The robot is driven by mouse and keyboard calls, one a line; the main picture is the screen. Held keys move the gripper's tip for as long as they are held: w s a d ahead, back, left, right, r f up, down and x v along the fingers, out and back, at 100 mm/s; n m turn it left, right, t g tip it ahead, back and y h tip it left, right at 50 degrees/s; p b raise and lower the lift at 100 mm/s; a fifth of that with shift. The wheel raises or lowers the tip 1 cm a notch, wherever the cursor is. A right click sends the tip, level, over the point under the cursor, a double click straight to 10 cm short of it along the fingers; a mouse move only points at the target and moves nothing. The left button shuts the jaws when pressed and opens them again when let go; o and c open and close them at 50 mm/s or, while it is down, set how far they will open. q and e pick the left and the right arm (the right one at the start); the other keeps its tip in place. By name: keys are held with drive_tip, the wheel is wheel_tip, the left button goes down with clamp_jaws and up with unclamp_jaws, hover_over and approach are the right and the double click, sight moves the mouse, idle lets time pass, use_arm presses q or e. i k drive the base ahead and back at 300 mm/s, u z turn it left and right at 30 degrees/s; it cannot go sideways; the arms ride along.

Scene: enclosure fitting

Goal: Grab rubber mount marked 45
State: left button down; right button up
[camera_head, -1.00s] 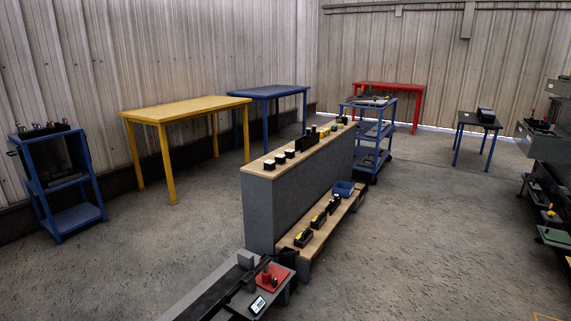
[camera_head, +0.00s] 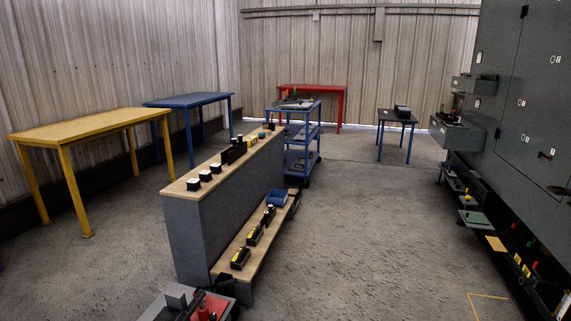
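No marking 45 can be read in this view, and I cannot tell which of the small parts is the rubber mount. Several small black blocks with pale tops (camera_head: 205,176) stand on the wooden top of the long grey bench (camera_head: 190,232). Black parts with yellow marks (camera_head: 240,259) sit on its low wooden shelf (camera_head: 226,270), at the right side of the bench. Neither of my grippers is in view.
A blue bin (camera_head: 277,197) is on the low shelf. A yellow table (camera_head: 75,125) and a blue table (camera_head: 188,100) stand left. A blue cart (camera_head: 302,137) is behind the bench. A grey cabinet (camera_head: 525,120) lines the right. The floor (camera_head: 360,240) between is clear.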

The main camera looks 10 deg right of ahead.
sight(194, 184)
drive_tip(key=z, duration=0.75)
drive_tip(key=i, duration=1.85)
drive_tip(key=u, duration=0.8)
drive_tip(key=i, duration=1.4)
drive_tip(key=u, duration=1.2)
